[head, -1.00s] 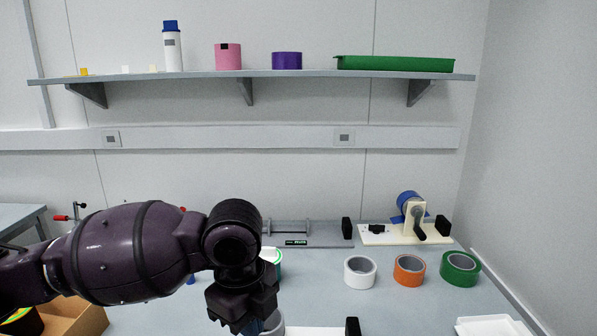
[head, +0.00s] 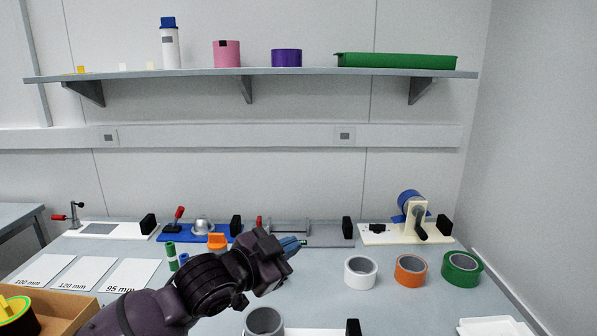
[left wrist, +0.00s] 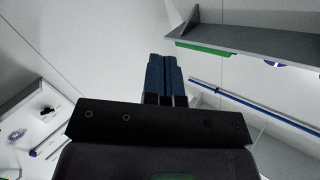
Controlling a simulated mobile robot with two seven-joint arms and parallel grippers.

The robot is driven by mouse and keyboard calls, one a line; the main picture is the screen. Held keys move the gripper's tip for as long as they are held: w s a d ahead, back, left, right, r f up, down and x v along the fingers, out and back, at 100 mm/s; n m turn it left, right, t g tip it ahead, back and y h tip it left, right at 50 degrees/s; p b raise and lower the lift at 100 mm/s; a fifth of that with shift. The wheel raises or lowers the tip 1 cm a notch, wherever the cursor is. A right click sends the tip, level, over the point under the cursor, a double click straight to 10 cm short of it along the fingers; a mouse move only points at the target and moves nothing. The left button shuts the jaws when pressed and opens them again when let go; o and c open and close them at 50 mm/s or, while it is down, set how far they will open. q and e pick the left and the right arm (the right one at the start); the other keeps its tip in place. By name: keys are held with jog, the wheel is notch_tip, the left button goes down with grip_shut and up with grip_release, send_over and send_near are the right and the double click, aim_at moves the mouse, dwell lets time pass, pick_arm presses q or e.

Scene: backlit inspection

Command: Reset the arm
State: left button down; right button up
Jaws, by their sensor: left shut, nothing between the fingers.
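My left arm comes in from the lower left in the head view, dark purple with black joints. My left gripper (head: 291,245) has blue fingers and is shut and empty, held above the bench and pointing right. In the left wrist view its blue fingers (left wrist: 166,78) lie side by side with nothing between them. My right gripper is in neither view.
White, orange and green tape rolls (head: 361,272) stand right of the gripper. A grey ring (head: 264,322) is in front. Fixtures (head: 197,232) line the bench's back edge. A cardboard box (head: 50,310) is at lower left. A shelf (head: 250,73) hangs above.

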pick_arm(q)
jog(key=s+a+f+n+t+y, duration=0.2)
jog(key=s+a+f+n+y, duration=0.15)
jog(key=a+f, duration=0.5)
jog(key=s+a+f+n+t+y, duration=0.25)
jog(key=a+f+n, duration=0.25)
jog(key=a+f, duration=0.4)
jog(key=s+a+f+n+g+y, duration=0.2)
jog(key=s+a+f+y, duration=0.1)
jog(key=s+f, duration=0.6)
jog(key=s+a+f+n+g+y, duration=0.2)
jog(key=s+a+f, duration=0.3)
jog(key=s+f, duration=0.5)
jog(key=s+n+g, duration=0.1)
jog(key=s, duration=0.2)
jog(key=shift+f+y, duration=0.3)
jog(key=shift+y, duration=0.1)
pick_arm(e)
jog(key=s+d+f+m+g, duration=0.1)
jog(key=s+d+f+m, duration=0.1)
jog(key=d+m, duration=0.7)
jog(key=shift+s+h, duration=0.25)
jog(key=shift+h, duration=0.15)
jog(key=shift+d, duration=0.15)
